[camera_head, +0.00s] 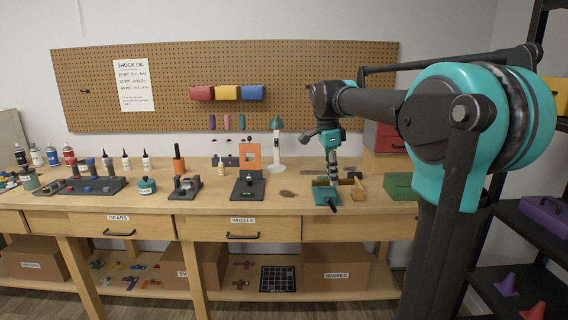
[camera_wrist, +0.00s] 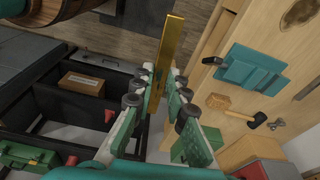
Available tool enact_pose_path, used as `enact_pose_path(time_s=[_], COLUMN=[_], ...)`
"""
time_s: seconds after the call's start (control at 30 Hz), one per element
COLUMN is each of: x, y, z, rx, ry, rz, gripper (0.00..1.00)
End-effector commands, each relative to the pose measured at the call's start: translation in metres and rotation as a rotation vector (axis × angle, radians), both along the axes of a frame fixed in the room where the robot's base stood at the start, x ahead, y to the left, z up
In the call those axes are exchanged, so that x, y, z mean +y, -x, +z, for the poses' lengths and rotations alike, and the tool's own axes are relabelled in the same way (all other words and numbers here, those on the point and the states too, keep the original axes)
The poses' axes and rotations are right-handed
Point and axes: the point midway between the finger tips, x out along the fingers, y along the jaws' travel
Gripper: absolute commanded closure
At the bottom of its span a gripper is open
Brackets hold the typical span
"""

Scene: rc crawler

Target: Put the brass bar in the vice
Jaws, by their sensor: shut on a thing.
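The brass bar (camera_wrist: 170,48) is a long gold strip held between the fingers of my gripper (camera_wrist: 161,92) in the wrist view. It sticks out well past the fingertips. The teal vice (camera_wrist: 256,72) lies to the right of the bar in the wrist view, clearly apart from it in that picture. In the head view the vice (camera_head: 325,196) sits at the bench's front edge, and my gripper (camera_head: 332,176) hangs just above and behind it. The bar is small and hard to make out there. The vice's jaw gap is not clear.
An orange stand on a black base (camera_head: 248,188) and a lamp (camera_head: 276,150) are to the left. Dark shelving (camera_head: 540,220) stands at the far right.

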Motion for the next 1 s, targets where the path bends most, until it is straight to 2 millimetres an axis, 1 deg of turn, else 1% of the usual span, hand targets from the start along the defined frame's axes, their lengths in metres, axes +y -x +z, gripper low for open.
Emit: enact_pose_path(time_s=[0.27, 0.43, 0.53, 0.67, 0.7, 0.87, 0.9, 0.97, 1.0], x=[-0.004, -0.008, -0.011, -0.016, -0.018, -0.024, -0.025, -0.027, -0.029], y=[-0.003, -0.006, -0.008, -0.013, -0.014, -0.018, -0.02, -0.022, -0.023], z=[-0.039, -0.075, -0.104, -0.151, -0.166, -0.221, -0.235, -0.256, -0.27], rx=[0.0, -0.001, 0.0, -0.002, 0.0, -0.001, 0.0, -0.002, -0.002], ry=[0.0, 0.0, 0.0, 0.0, 0.0, -0.001, -0.001, -0.001, -0.001], rz=[0.145, 0.28, 0.392, 0.573, 0.627, 0.842, 0.895, 0.974, 1.027], gripper=[1.0, 1.0, 1.0, 1.0, 1.0, 1.0, 1.0, 1.0, 1.0])
